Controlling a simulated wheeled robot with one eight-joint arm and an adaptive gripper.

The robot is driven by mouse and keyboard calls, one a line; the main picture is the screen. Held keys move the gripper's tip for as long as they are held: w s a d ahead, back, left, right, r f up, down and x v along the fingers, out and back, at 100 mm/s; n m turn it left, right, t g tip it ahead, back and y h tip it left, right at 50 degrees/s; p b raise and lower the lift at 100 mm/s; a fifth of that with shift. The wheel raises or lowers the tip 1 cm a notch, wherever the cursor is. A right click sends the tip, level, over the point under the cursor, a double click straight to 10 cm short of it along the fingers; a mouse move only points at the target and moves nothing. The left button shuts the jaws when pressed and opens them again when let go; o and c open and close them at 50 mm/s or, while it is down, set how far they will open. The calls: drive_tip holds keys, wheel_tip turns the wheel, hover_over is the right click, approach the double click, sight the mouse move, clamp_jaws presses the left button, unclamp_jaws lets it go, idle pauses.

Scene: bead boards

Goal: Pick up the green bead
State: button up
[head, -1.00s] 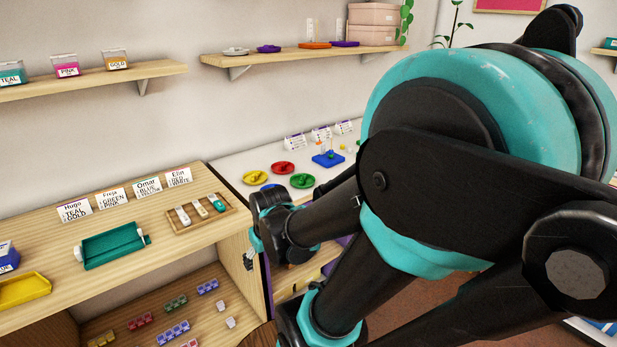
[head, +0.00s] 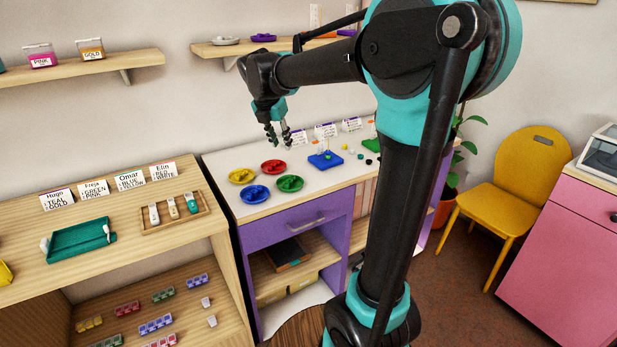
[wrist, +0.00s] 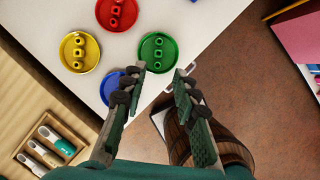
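Green beads sit in a round green dish (head: 290,184) on the white-topped table; the dish also shows in the wrist view (wrist: 172,52), with a short row of beads (wrist: 158,53) across its middle. My gripper (head: 279,141) hangs above the table, fingers pointing down, at the back of the dishes in the head view. In the wrist view my gripper (wrist: 160,78) is open and empty, with its fingertips apart just below the green dish in the picture. A blue pegboard (head: 325,161) holds small beads too tiny to tell clearly.
Yellow (head: 242,176), red (head: 273,167) and blue (head: 255,194) dishes stand close beside the green one. Small cards (head: 325,130) line the table's back. A wooden desk (head: 130,250) with a teal tray (head: 80,240) adjoins on the left. A few small dark pieces (head: 368,162) lie right of the pegboard.

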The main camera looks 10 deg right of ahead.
hover_over(292, 178)
drive_tip(key=s+a, duration=0.1)
drive_tip(key=s, duration=0.1)
drive_tip(key=f, duration=1)
drive_tip(key=shift+w+f, duration=0.2)
drive_tip(key=shift+f, duration=0.1)
drive_tip(key=shift+x, duration=2.8)
drive_tip(key=shift+a, duration=0.15)
drive_tip(key=c, duration=0.5)
